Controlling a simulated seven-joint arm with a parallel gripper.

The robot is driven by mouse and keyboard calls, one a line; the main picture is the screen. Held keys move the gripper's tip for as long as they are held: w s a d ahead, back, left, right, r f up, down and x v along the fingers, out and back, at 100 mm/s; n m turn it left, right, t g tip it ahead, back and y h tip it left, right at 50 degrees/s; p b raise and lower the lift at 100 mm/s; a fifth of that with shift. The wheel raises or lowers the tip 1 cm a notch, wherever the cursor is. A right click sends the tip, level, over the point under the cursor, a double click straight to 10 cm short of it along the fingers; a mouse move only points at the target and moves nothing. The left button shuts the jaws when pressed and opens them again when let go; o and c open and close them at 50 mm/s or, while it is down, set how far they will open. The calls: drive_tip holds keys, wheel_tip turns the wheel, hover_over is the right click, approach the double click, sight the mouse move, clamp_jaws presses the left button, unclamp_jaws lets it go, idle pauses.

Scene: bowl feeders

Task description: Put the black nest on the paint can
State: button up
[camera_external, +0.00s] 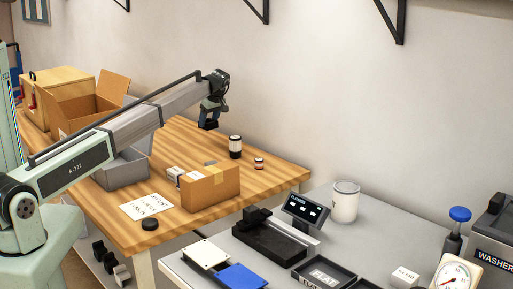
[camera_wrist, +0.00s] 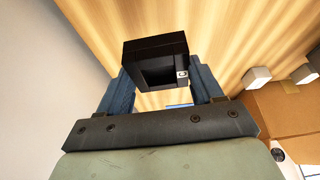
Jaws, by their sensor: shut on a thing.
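The black nest is a square black frame with a hollow middle and a small white mark; it shows in the wrist view (camera_wrist: 152,48). My gripper (camera_wrist: 162,85) is shut on it, with a blue finger on each side. In the external view my gripper (camera_external: 209,117) is raised above the back of the wooden table, and the nest there is small and dark. A large white can (camera_external: 344,204) stands on the grey bench at the right. A smaller black-and-white can (camera_external: 235,147) stands on the wooden table below my gripper. I cannot tell which is the paint can.
A small red-and-white tin (camera_external: 258,163) stands beside the smaller can. A closed cardboard box (camera_external: 211,188), a grey bin (camera_external: 122,171) and an open carton (camera_external: 85,105) are on the wooden table (camera_external: 285,176). The grey bench holds a black fixture (camera_external: 262,238) and a display (camera_external: 305,210).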

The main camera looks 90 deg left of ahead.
drive_tip(key=shift+r, duration=1.1)
drive_tip(key=w+d+r+m, duration=0.1)
drive_tip(key=w+d, duration=0.4)
drive_tip(key=w, duration=0.3)
drive_tip(key=w+d+m, duration=0.1)
drive_tip(key=w+d, duration=0.3)
drive_tip(key=w, duration=0.4)
wheel_tip(320, 180, up, 10)
drive_tip(key=m+t, duration=0.7)
drive_tip(key=m, duration=1)
hover_over(349, 185)
drive_tip(key=s+d, duration=0.1)
drive_tip(key=shift+s+f, duration=0.1)
drive_tip(key=shift+f, duration=4.8)
drive_tip(key=shift+f, duration=0.15)
